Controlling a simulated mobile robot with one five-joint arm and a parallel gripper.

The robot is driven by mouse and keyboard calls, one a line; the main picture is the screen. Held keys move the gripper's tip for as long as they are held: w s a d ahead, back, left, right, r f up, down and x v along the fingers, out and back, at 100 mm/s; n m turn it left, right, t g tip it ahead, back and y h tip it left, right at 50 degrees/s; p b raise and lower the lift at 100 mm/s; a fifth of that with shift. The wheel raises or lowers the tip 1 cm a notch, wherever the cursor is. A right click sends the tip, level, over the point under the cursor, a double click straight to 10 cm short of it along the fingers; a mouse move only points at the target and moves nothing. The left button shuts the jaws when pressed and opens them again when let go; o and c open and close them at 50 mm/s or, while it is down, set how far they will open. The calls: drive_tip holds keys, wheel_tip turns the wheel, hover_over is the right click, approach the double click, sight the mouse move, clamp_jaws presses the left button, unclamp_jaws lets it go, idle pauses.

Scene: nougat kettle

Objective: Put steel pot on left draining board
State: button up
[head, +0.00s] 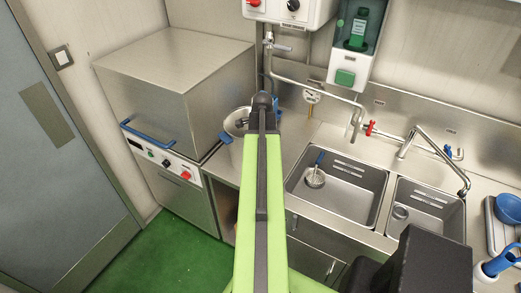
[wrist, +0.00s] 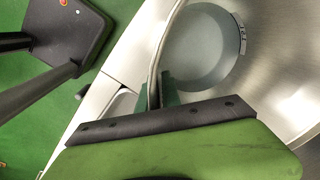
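The steel pot (head: 237,125) is at the left end of the steel counter, between the box-shaped dishwasher and the sinks. My arm covers much of it in the head view. In the wrist view its wide steel inside (wrist: 285,75) fills the right side. My gripper (wrist: 157,92) has its dark green fingers on either side of the pot's thin rim, close against it, and looks shut on it. The left draining board (head: 287,135) is the flat steel left of the sinks. I cannot tell whether the pot's base touches it.
The dishwasher (head: 175,85) with a blue handle stands to the left. Two sink bowls (head: 335,190) lie to the right, the left one holding a strainer-like utensil (head: 315,177). A tap and spray pipe (head: 320,88) hang behind. Green floor (head: 180,262) is open at front left.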

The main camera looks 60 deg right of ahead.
drive_tip(key=o, duration=0.4)
drive_tip(key=shift+c, duration=0.2)
wheel_tip(320, 180, up, 12)
drive_tip(key=s+p, duration=0.1)
drive_tip(key=p, duration=1.1)
drive_tip(key=shift+a, duration=0.4)
drive_tip(key=shift+r, duration=0.1)
